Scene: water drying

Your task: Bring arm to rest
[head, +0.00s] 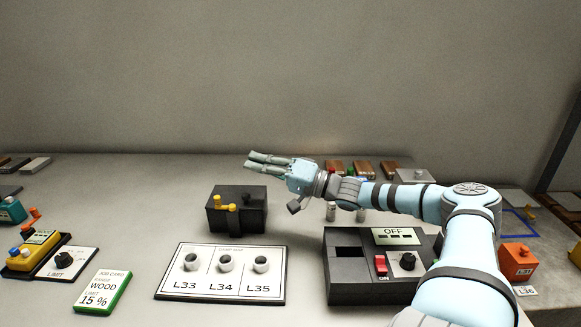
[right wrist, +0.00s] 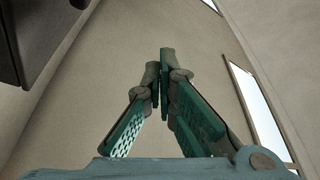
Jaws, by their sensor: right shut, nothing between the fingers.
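My right arm comes in from the lower right of the head view and bends to the left over the table. My right gripper (head: 250,162) is shut and empty, held above the table behind and above the black block with yellow parts (head: 238,209). In the right wrist view the two green fingers (right wrist: 163,60) meet at their tips with nothing between them. My left gripper is not in view.
A black device (head: 343,285) with an OFF display stands below my right arm. A white board labelled L33, L34, L35 (head: 205,284) lies in front. A green-edged card (head: 103,292) and yellow device (head: 32,256) are at left. An orange box (head: 518,262) is at right.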

